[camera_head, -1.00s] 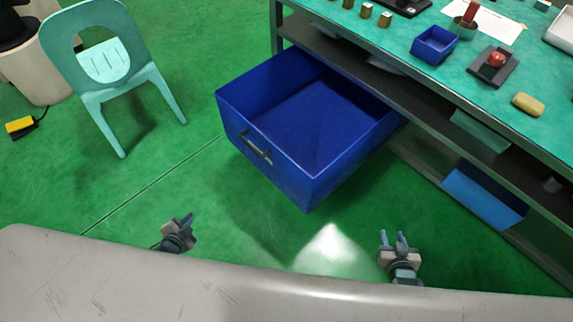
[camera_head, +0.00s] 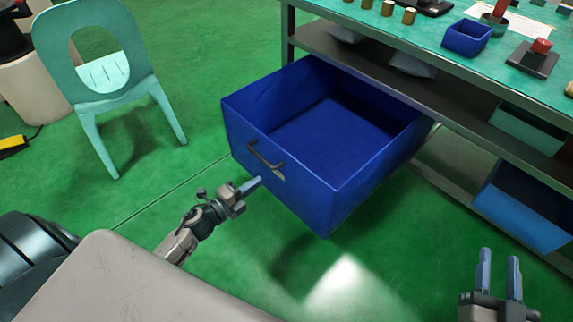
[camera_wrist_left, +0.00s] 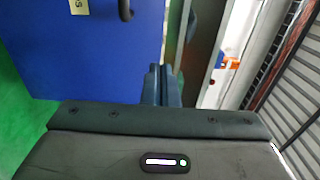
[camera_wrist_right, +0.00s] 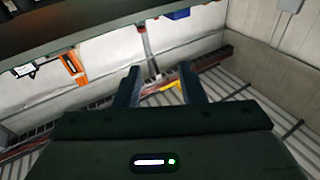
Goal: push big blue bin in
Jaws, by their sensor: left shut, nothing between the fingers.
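The big blue bin (camera_head: 300,192) is pulled well out from under the workbench, like an open drawer, and looks empty inside. Its front has a dark handle (camera_head: 264,156) with a pale label by it. My left gripper (camera_head: 250,186) is shut and empty, with its fingertips close to the bin's front face, below and left of the handle; I cannot tell whether they touch. In the left wrist view the shut fingers (camera_wrist_left: 161,84) show beside the blue front (camera_wrist_left: 95,55). My right gripper (camera_head: 499,270) is open and empty at the lower right, away from the bin.
The workbench (camera_head: 400,42) holds a small blue tray (camera_head: 466,38) and other items on top. A lighter blue bin (camera_head: 520,215) sits on its lower level at the right. A teal chair (camera_head: 93,70) stands at the left. The green floor before the bin is clear.

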